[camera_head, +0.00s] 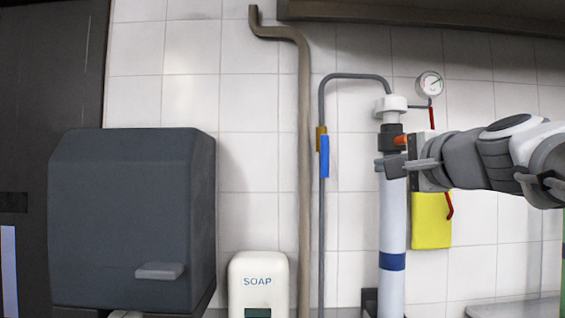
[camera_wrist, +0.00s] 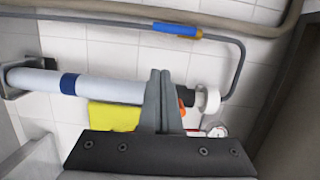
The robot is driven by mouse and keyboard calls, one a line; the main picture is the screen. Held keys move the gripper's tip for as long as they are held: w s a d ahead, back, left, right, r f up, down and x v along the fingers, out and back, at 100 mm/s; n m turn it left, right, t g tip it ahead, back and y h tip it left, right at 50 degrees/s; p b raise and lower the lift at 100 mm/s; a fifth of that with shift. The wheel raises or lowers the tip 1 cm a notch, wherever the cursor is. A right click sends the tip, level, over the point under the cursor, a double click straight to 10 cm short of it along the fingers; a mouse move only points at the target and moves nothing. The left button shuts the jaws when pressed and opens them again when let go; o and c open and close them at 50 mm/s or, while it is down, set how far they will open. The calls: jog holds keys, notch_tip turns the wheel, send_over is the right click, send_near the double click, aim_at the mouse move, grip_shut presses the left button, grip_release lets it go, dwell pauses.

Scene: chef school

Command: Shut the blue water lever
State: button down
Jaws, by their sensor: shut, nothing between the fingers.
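The blue water lever (camera_head: 324,156) hangs down along a thin grey pipe (camera_head: 322,220) on the tiled wall, below a brass valve body (camera_head: 321,131). In the wrist view the blue lever (camera_wrist: 176,29) lies along the same pipe near the top, beside the brass part (camera_wrist: 200,33). My gripper (camera_head: 384,168) is shut and empty, to the right of the lever and in front of the white filter cylinder (camera_head: 392,222). In the wrist view my gripper's fingers (camera_wrist: 160,74) are together, apart from the lever.
A yellow cloth (camera_head: 431,220) hangs behind my arm. A thick brown pipe (camera_head: 304,150), a soap dispenser (camera_head: 258,284) and a dark grey box dispenser (camera_head: 130,215) stand to the left.

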jog(key=shift+w+r+m, duration=0.3)
jog(key=shift+w+r, duration=0.25)
jog(key=p, duration=0.2)
send_near(324, 157)
jog(key=w+d+f, duration=0.1)
jog(key=w+d, duration=0.3)
jog(key=w+a+p, duration=0.1)
jog(key=w+a, duration=0.2)
jog(key=shift+a+f, duration=0.15)
